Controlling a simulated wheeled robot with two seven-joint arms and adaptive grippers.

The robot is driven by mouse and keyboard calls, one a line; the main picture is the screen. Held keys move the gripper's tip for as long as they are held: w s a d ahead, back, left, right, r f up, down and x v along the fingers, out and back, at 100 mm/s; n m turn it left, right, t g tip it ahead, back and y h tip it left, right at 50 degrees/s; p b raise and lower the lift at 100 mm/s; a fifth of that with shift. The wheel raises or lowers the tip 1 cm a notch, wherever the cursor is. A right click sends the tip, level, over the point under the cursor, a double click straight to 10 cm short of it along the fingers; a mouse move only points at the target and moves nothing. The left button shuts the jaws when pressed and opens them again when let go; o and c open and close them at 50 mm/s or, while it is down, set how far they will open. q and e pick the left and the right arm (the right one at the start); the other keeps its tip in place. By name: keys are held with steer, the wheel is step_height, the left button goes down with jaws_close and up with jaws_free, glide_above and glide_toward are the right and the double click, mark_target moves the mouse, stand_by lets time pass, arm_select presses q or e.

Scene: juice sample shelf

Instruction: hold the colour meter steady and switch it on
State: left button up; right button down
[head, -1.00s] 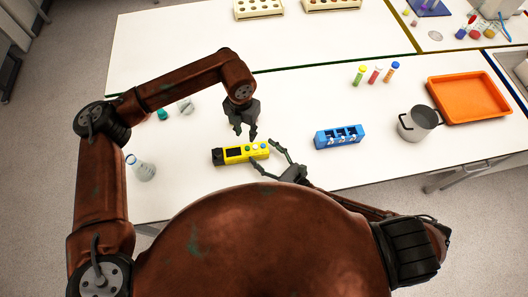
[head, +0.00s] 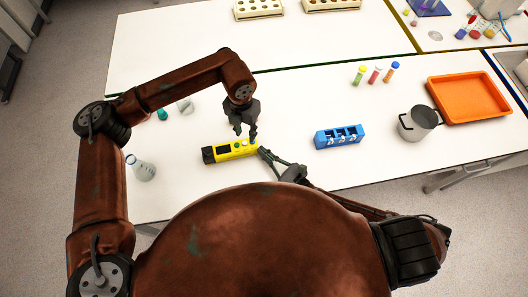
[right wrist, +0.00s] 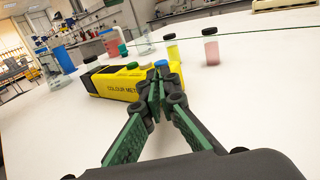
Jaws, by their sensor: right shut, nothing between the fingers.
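The yellow and black colour meter (head: 233,151) lies on the white table, with its dark screen toward the left and buttons toward the right. My left gripper (head: 246,136) points down just above and behind its button end; its fingertips look apart with nothing between them. My right gripper (head: 262,151) is shut and empty at the meter's right end; whether it touches is unclear. In the right wrist view the green-padded fingers (right wrist: 157,97) meet in front of the meter (right wrist: 112,82), hiding part of its right end. Its "COLOUR MET" lettering faces me.
A blue rack (head: 339,137) stands to the right, then a metal pot (head: 417,123) and an orange tray (head: 468,98). Capped sample tubes (head: 375,75) stand behind. A flask (head: 143,171) is at the left.

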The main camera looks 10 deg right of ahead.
stand_by(0.5)
steer(key=c, duration=2.2)
jaws_free()
steer(key=shift+c, duration=0.2)
steer(key=v, duration=1.1)
steer(key=shift+s+d, duration=0.25)
steer(key=shift+s, duration=0.15)
